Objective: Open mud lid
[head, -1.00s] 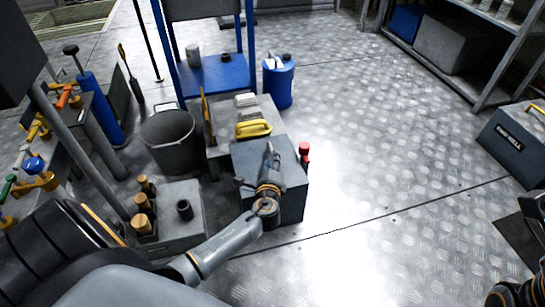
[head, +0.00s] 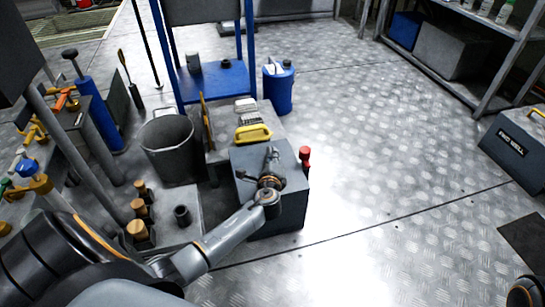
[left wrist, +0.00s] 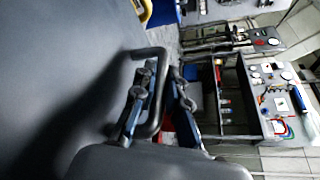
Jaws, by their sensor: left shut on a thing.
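A dark grey box with a flat dark lid (head: 245,158) stands on the floor in the middle of the head view. My left gripper (head: 271,158) is over the lid's top. In the left wrist view, a bent dark handle (left wrist: 162,65) rises from a broad dark surface (left wrist: 60,80), and my left gripper (left wrist: 158,90) is shut on this handle, with a finger on each side. The lid appears to lie flat on the box; I see no gap. My right gripper is outside the head view; only a bit of my right arm shows in the bottom right corner.
A red-topped object (head: 304,156) stands at the box's right side. A yellow-handled item (head: 253,133) lies just behind it. A grey bucket (head: 170,150) and a block with wooden-topped pieces (head: 180,236) are to the left. Open metal floor (head: 390,170) lies to the right.

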